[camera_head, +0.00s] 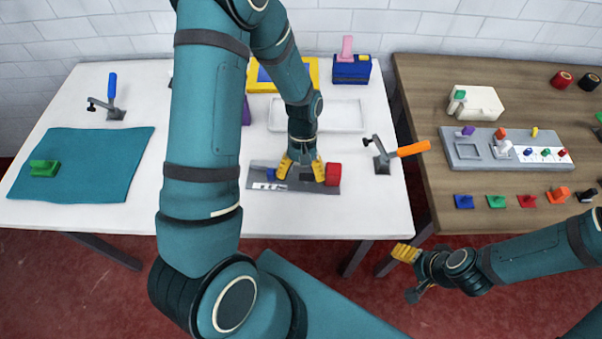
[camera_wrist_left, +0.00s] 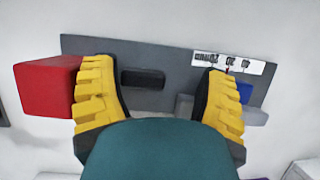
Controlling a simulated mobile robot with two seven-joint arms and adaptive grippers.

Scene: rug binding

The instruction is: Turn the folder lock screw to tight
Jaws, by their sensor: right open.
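A grey plate (camera_head: 259,175) lies on the white table, with a red block (camera_head: 333,174) at its right end and a blue part (camera_head: 271,174) to its left. In the left wrist view the plate (camera_wrist_left: 185,50) also shows the red block (camera_wrist_left: 48,86), the blue part (camera_wrist_left: 246,93), a white label strip (camera_wrist_left: 234,63) and a dark bar (camera_wrist_left: 143,78). I cannot tell for sure which part is the lock screw. My left gripper (camera_head: 301,172) is open over the plate, its fingers apart either side of the dark bar. My right gripper (camera_head: 408,274) is open, away from the plate, in front of the tables.
A clamp with an orange handle (camera_head: 412,149) stands right of the plate. A white tray (camera_head: 345,115) lies behind it. A teal mat (camera_head: 100,165) with a green block (camera_head: 44,168) is at left. The wooden table (camera_head: 430,90) at right holds several coloured parts.

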